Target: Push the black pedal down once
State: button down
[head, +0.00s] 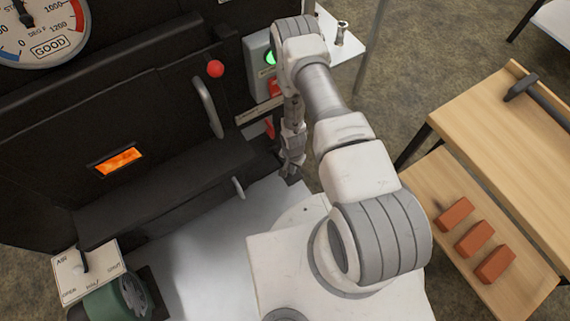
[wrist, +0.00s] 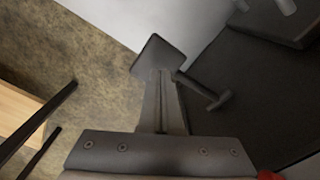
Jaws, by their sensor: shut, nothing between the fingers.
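The black pedal (wrist: 158,54) shows in the wrist view as a dark square plate, with an arm (wrist: 200,88) running from it to the right toward the black body. My gripper (wrist: 161,76) is shut and empty, its fingertips overlapping the near edge of the plate in that view. I cannot tell whether they touch it. In the head view my gripper (head: 291,166) points down beside the evaporator's right end, and a small dark part of the pedal (head: 293,178) shows just under the fingertips. The rest of it is hidden by my arm.
A wooden bench (head: 500,125) with a hammer above and red bricks (head: 474,239) below stands right.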

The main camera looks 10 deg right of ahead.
aim_at(290, 175)
jog(key=shift+f, duration=0.15)
jog(key=f+b, duration=0.5)
jog(key=w+f+b, duration=0.1)
jog(key=f+b, duration=0.1)
jog(key=shift+a+f+b, duration=0.15)
jog(key=shift+f+b, duration=0.15)
notch_tip(290, 175, up, 3)
jog(key=p, duration=0.2)
jog(key=shift+s+r+p, duration=0.1)
jog(key=shift+r+p, duration=0.05)
jog(key=shift+p, duration=0.2)
jog(key=r+p, duration=0.1)
jog(key=r, duration=0.1)
jog(key=s+r+p, duration=0.1)
jog(key=r+p, duration=0.1)
jog(key=shift+s+d+r, duration=0.1)
jog(key=shift+d+r, duration=0.1)
jog(key=shift+r, duration=0.15)
jog(key=shift+s, duration=0.1)
dwell(0.4)
